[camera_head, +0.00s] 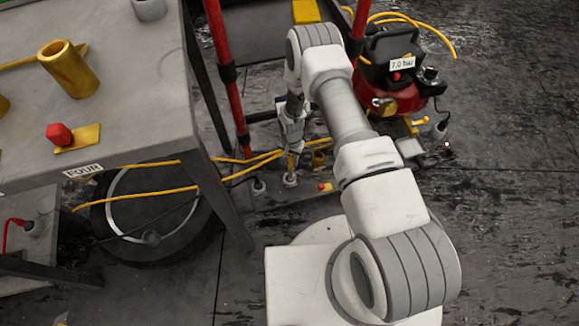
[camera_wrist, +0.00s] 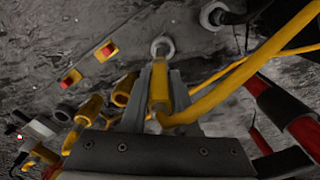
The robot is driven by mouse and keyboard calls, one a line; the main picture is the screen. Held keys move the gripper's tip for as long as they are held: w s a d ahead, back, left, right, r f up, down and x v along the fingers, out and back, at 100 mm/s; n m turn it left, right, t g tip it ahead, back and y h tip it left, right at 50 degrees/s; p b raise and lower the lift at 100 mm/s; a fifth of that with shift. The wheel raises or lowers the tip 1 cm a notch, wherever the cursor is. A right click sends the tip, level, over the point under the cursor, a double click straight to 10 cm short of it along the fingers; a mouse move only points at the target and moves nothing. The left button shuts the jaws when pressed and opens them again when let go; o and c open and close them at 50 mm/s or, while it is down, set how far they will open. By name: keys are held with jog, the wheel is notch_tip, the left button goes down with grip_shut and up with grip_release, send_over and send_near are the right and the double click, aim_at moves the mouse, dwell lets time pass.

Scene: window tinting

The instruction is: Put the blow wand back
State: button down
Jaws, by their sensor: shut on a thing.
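My gripper (camera_wrist: 160,95) is shut on the blow wand (camera_wrist: 159,82), a yellow piece with a yellow hose bending off to the right in the wrist view. The fingers lie on either side of it. Beyond its far end is a round grey fitting (camera_wrist: 162,47); I cannot tell whether they touch. In the head view my gripper (camera_head: 291,143) points down beside the red frame, above the floor-level grey panel, and mostly hides the wand. An open yellow cylinder (camera_wrist: 123,91) stands to its left in the wrist view.
A red compressor (camera_head: 394,89) labelled 7.0 bar stands behind my arm. A grey table (camera_head: 125,125) marked FOUR is at left, with a red frame post (camera_head: 228,85) between. Yellow hoses (camera_head: 237,161) cross near the gripper. Red buttons (camera_wrist: 105,49) sit on the panel.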

aim_at(289, 164)
jog(key=shift+w+a+f+b, duration=0.15)
jog(key=shift+f+b, duration=0.35)
jog(key=shift+f, duration=0.6)
jog(key=shift+w+a+f+b, duration=0.1)
jog(key=shift+w+f+b, duration=0.3)
jog(key=shift+f, duration=0.7)
jog(key=shift+s+f, duration=0.15)
jog(key=shift+f, duration=0.05)
jog(key=c, duration=0.7)
grip_release()
jog(key=shift+o, duration=0.2)
jog(key=shift+r, duration=0.15)
